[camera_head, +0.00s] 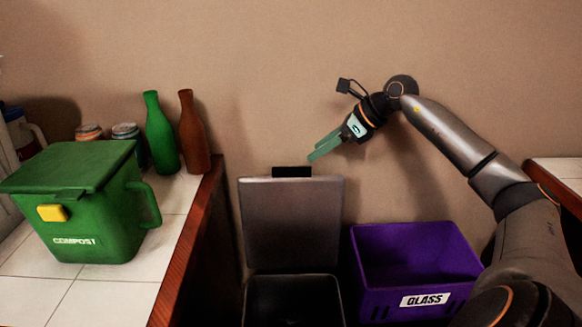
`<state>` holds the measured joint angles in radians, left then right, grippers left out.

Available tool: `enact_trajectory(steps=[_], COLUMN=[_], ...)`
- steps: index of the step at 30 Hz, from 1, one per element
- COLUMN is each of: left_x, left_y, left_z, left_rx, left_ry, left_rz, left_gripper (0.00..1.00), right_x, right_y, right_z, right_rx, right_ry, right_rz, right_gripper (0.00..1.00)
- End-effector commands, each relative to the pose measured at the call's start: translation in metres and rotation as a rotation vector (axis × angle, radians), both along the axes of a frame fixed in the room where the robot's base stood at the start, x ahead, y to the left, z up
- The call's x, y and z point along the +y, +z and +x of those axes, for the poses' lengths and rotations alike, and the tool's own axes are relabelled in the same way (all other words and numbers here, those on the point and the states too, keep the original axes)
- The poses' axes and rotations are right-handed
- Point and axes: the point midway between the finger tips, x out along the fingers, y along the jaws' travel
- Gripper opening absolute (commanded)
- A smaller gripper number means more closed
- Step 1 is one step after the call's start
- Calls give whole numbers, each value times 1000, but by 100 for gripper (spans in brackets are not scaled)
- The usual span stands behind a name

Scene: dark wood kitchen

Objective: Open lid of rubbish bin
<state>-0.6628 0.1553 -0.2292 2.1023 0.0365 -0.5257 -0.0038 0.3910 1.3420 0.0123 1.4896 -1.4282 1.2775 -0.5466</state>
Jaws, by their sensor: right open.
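The rubbish bin (293,299) stands low against the wall, between the left counter and a purple crate. Its grey lid (292,222) stands upright at the back, and the dark inside of the bin shows below it. A black piece (292,172) sits at the lid's top edge. My right gripper (318,151) is open and empty, above and a little right of the lid's top edge, apart from it. Its green fingers point down and left. My left gripper is not in view.
A purple crate labelled GLASS (415,270) stands right of the bin. On the left counter (105,300) are a green COMPOST caddy (90,205), a green bottle (161,135), a brown bottle (193,133) and cans (89,132). Another counter (560,172) edges in at right.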

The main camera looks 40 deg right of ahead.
Motion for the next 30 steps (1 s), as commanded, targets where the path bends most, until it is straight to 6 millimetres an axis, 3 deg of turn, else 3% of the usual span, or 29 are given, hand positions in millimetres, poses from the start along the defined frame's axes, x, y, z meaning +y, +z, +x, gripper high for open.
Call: enact_trajectory(steps=[5,15,29,30], left_x=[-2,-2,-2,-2], left_y=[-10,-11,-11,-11], left_z=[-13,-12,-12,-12], left_rx=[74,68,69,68], left_ry=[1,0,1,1], left_rz=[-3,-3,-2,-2], left_gripper=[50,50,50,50], right_x=[14,31,35,35], right_y=[-21,-65,-74,-74], right_z=[22,58,66,66], right_rx=[-3,-2,-1,0], right_ry=[4,1,1,1], right_rz=[7,6,1,2], right_gripper=[57,57,57,54])
